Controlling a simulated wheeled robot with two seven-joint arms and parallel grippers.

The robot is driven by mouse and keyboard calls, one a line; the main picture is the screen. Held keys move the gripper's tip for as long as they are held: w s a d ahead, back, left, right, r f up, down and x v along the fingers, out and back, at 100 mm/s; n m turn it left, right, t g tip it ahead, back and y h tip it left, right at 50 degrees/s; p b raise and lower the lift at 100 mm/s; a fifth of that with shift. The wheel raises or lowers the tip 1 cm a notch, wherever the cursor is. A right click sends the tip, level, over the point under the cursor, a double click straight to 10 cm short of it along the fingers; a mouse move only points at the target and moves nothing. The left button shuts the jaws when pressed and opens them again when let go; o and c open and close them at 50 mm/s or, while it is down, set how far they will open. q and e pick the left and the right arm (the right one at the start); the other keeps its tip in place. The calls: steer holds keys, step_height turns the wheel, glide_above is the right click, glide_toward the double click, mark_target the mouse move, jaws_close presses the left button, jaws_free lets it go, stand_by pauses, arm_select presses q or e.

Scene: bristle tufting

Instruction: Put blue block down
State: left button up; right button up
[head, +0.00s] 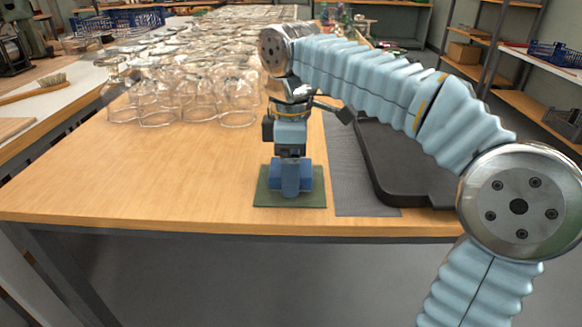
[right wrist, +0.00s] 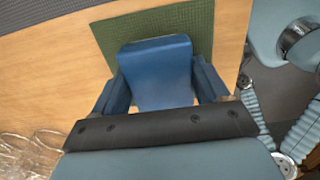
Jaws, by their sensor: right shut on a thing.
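The blue block (head: 290,184) is upright over the green mat (head: 262,198) near the front edge of the wooden table. My right gripper (head: 290,176) points down and is shut on the block, one finger on each side. In the right wrist view the blue block (right wrist: 156,66) fills the space between the fingers of my right gripper (right wrist: 160,84), with the green mat (right wrist: 112,36) behind it. The block's base looks at or very near the mat; I cannot tell for certain whether it touches. My left gripper is out of view.
Rows of clear glasses (head: 200,90) fill the table behind and to the left. A black tray (head: 395,175) lies to the right, beside a dark grey strip (head: 350,180). A brush (head: 35,88) lies on the left bench. The front left tabletop is bare.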

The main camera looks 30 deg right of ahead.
steer(key=o, duration=1.1)
step_height(320, 180, up, 12)
steer(key=p, duration=0.4)
steer(key=shift+r, duration=0.1)
